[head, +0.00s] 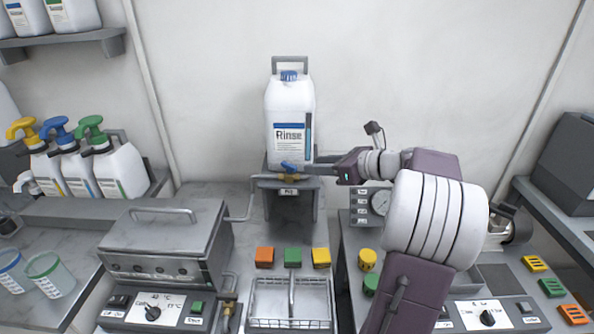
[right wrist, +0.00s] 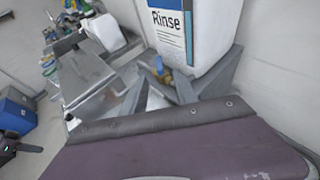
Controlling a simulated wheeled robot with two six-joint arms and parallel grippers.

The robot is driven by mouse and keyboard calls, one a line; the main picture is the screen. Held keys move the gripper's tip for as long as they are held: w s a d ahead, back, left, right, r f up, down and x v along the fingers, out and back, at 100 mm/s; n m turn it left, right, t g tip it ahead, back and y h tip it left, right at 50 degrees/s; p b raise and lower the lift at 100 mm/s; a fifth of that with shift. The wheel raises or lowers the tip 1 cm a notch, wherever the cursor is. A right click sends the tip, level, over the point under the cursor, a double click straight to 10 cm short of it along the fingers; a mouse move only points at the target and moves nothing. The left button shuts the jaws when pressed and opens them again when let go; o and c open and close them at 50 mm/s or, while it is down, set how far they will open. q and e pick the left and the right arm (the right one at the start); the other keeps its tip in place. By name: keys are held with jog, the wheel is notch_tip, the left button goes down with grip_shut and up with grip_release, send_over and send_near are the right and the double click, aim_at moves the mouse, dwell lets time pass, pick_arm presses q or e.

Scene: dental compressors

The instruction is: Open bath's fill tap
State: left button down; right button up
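A brass tap with a blue handle (head: 291,167) sits below the white Rinse bottle (head: 290,118) on a grey stand, with a small label under it. A thin pipe (head: 240,214) leads from near the stand towards the metal bath (head: 165,240). Another brass valve (head: 228,308) is at the bath's front right. My left gripper is out of view.
Orange, green and yellow blocks (head: 293,257) stand behind a wire basket (head: 290,300). Several pump bottles (head: 118,165) stand at left. The wall is close behind.

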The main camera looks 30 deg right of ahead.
aim_at(292, 165)
jog(key=x, duration=0.8)
jog(key=shift+a+b, duration=0.1)
jog(key=shift+b, duration=0.25)
grip_shut()
